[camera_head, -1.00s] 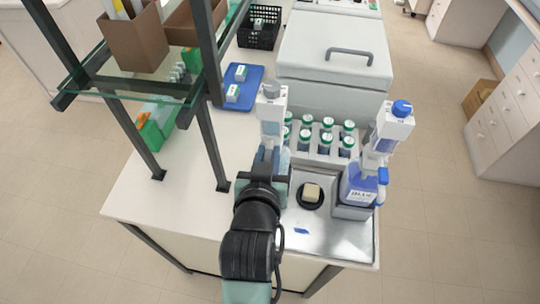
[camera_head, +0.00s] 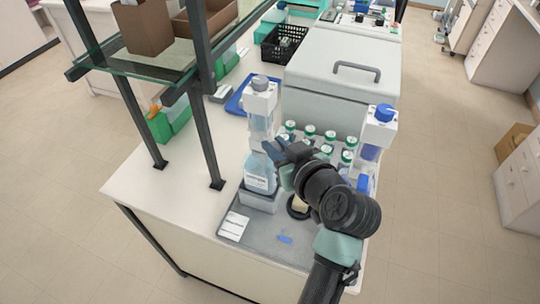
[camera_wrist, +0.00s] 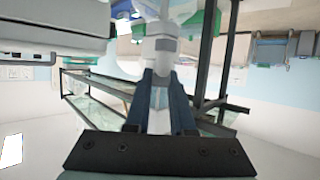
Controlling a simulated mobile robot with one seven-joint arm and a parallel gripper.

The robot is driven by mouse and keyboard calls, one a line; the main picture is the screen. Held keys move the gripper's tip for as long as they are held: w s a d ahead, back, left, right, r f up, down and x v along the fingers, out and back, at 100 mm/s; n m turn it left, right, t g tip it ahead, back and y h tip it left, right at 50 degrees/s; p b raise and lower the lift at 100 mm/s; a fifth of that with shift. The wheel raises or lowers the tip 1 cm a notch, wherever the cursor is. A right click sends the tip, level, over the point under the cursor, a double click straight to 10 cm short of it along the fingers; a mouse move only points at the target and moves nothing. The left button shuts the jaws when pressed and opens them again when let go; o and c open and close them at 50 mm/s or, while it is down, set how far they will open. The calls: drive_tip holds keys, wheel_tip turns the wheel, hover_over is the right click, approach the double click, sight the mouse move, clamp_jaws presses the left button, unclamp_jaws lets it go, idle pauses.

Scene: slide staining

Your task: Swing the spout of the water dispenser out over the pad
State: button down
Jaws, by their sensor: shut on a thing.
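The water dispenser (camera_head: 261,170) is a clear bottle of pale blue liquid with a white pump head and grey cap, upright on a grey block. My gripper (camera_head: 276,148) is at its right side, at mid height. In the wrist view, my gripper (camera_wrist: 160,88) has its two dark blue fingers shut on a pale, narrow part between them, seemingly the dispenser's spout; the head view hides it behind the fingers. The pad, a beige block (camera_head: 299,202) on a round black dish (camera_head: 297,212), sits right of the dispenser, partly covered by my arm.
A second dispenser with a blue cap (camera_head: 384,113) stands at the right, its lower part hidden by my arm. Several green-capped bottles (camera_head: 309,131) stand behind. A grey lidded box (camera_head: 340,85) is further back. Dark shelf posts (camera_head: 203,125) rise at the left.

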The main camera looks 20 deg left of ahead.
drive_tip(key=shift+w+d+n+g+y+b, duration=0.2)
drive_tip(key=shift+w+n+g+y+b, duration=0.2)
drive_tip(key=shift+n+g+b, duration=0.2)
drive_tip(key=c, duration=0.8)
unclamp_jaws()
drive_tip(key=shift+o, duration=0.2)
drive_tip(key=b+v, duration=0.2)
drive_tip(key=v, duration=1.1)
drive_tip(key=shift+b, duration=0.4)
